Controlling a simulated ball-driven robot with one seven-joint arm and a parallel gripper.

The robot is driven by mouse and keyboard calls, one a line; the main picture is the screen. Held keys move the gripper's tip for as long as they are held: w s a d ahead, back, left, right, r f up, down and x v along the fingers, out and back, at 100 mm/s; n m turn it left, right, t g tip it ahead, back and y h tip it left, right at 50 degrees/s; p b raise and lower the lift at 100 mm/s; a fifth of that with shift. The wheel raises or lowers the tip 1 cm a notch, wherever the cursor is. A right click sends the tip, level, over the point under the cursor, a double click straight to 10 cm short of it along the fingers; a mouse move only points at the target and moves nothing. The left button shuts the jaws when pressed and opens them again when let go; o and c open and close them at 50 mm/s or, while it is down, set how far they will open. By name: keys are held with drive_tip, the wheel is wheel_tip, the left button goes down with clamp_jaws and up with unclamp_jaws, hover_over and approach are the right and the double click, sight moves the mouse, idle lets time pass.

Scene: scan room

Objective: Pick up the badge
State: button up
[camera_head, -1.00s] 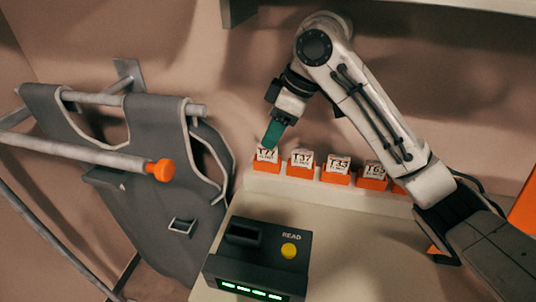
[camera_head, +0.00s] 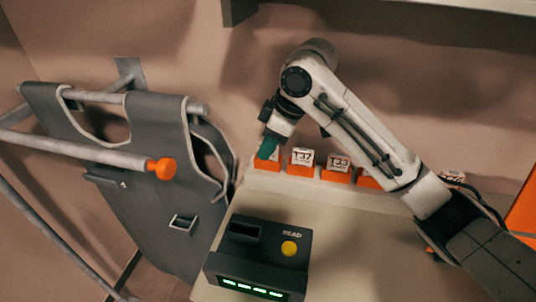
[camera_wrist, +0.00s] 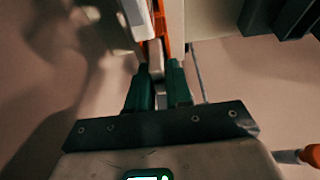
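Several white badges with black print stand in orange holders along a pale ledge (camera_head: 345,195) at the back. One is marked T37 (camera_head: 302,157), another T33 (camera_head: 339,163). My gripper (camera_head: 266,153) points down at the leftmost badge (camera_head: 274,155) and mostly covers it in the head view. In the wrist view, my green fingers (camera_wrist: 158,72) stand apart on either side of a pale badge end (camera_wrist: 155,58), beside its orange holder (camera_wrist: 165,35). A gap shows between the fingers, and I see no clear grip.
A dark reader box (camera_head: 258,262) with a slot, a yellow button and green lights stands in front on the counter (camera_head: 345,262). A grey vest (camera_head: 150,180) hangs on a metal rack at left. A shelf (camera_head: 460,5) overhangs above. The counter right of the reader is clear.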

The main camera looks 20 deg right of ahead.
clamp_jaws()
drive_tip(key=shift+r, duration=0.1)
drive_tip(key=shift+r, duration=0.25)
wheel_tip(320, 180, up, 3)
drive_tip(key=shift+r, duration=0.1)
drive_tip(key=s+a, duration=1)
drive_tip(key=s, duration=0.4)
drive_tip(key=shift+s+a+f, duration=0.2)
drive_tip(key=shift+s+a, duration=0.05)
drive_tip(key=shift+s, duration=0.05)
